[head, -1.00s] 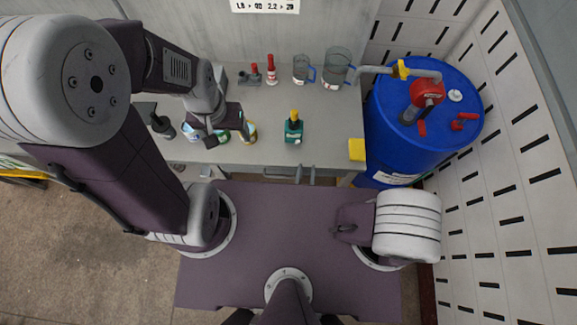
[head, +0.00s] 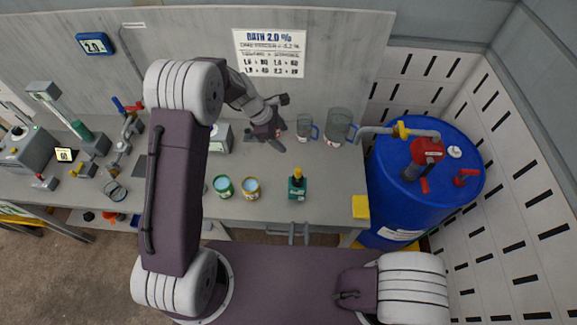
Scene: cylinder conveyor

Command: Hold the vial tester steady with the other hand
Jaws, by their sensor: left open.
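My left gripper (head: 265,138) is at the back of the bench, left of the blue-handled jugs, with its jaws open. It covers the spot of the small grey-and-red items, so contact cannot be told. I cannot be sure which thing is the vial tester. A pale box with a dark screen (head: 222,135) stands just left of the gripper, partly hidden by my arm. My right gripper is out of view.
Two clear jugs (head: 305,128) (head: 337,126) stand at the back right. A blue drum (head: 430,185) is to the right. A small display (head: 64,155) and valve fittings (head: 122,145) occupy the left.

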